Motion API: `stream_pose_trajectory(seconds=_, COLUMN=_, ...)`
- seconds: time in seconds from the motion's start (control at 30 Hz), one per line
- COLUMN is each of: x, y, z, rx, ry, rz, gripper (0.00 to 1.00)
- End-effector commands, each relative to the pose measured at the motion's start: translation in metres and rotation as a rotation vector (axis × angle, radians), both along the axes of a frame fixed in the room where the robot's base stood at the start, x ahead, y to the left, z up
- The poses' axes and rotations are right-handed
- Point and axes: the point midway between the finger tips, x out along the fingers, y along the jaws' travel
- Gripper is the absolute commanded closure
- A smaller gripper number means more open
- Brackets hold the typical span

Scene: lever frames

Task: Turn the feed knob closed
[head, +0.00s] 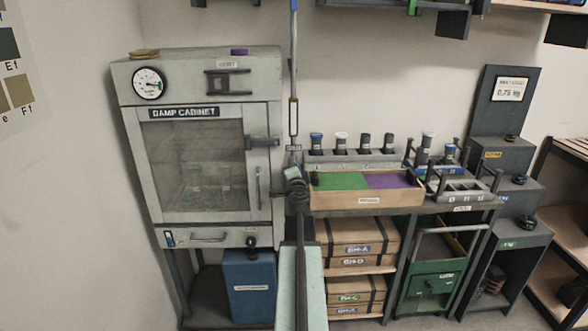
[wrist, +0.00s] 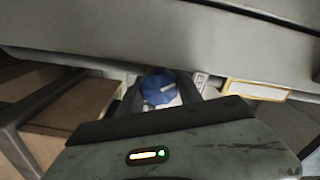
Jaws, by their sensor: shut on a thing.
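A round blue knob (wrist: 158,87) with a pale pointer line shows in the wrist view. My gripper (wrist: 160,95) has its dark fingers on both sides of it and is shut on it. The pointer line runs slantwise across the knob face. In the head view my gripper (head: 294,174) is at the foot of the thin vertical pipe (head: 293,75), between the damp cabinet (head: 200,75) and the bench. My arm and gripper hide the knob there. I cannot read a label that names it.
A yellow-framed label (wrist: 255,90) sits right of the knob. A tray (head: 368,199) with green and purple parts stands close to the right of my gripper. The cabinet's door handle (head: 258,187) is close on the left. A blue box (head: 250,285) stands below.

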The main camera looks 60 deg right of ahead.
Motion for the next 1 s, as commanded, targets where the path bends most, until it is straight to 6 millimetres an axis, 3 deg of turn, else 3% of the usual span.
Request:
stream_pose_trajectory(seconds=0.5, x=-0.001, y=-0.0021, z=-0.0013, rx=0.262, ry=-0.368, rz=-0.005, gripper=0.99)
stream_pose_trajectory(seconds=1.0, x=-0.0018, y=-0.002, z=-0.0024, rx=0.378, ry=-0.533, rz=-0.007, gripper=0.99)
